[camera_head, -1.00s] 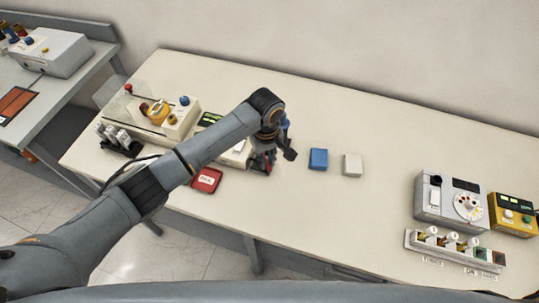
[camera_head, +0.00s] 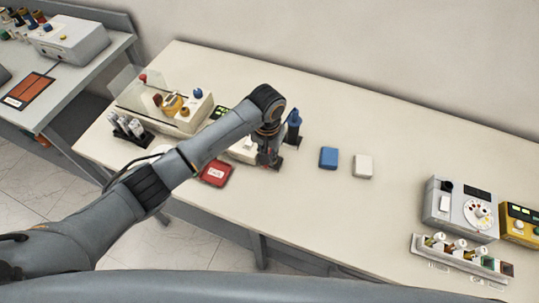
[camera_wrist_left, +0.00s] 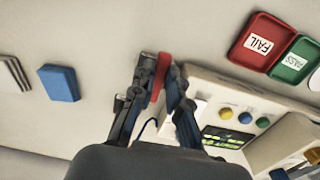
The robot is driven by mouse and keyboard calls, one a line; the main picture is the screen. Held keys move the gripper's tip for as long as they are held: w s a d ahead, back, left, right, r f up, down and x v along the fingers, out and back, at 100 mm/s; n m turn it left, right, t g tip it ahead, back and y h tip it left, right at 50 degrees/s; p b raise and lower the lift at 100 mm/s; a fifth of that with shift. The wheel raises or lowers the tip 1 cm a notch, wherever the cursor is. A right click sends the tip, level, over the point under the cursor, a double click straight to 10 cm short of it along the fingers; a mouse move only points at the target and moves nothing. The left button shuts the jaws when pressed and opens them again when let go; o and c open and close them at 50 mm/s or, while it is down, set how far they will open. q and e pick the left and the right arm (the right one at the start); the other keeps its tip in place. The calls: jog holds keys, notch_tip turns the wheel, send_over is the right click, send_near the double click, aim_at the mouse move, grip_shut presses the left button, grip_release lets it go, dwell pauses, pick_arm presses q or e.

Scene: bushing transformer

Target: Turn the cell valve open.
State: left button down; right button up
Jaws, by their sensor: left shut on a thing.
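My left gripper (camera_head: 269,163) is low over the bench, just right of a white instrument with a green display (camera_wrist_left: 226,138). In the left wrist view its two fingers (camera_wrist_left: 162,75) are shut on a narrow red handle (camera_wrist_left: 157,78). I cannot tell whether this handle belongs to the cell valve, as the fingers and arm hide what is under it. A dark upright thing with a blue top (camera_head: 293,122) stands just behind the gripper. A test rig (camera_head: 190,118) with a clear cover and a blue knob stands to the left. My right gripper is not in view.
A red FAIL tray (camera_head: 215,173) lies in front of my forearm; a green PASS tray (camera_wrist_left: 297,59) is beside it. Blue (camera_head: 328,158) and white (camera_head: 362,166) blocks lie to the right. A grey dial box (camera_head: 461,208) stands further right.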

pick_arm(q)
jog(key=shift+a+r, duration=0.1)
dwell(0.5)
jog(key=c, duration=1.3)
grip_release()
notch_tip(320, 180, up, 12)
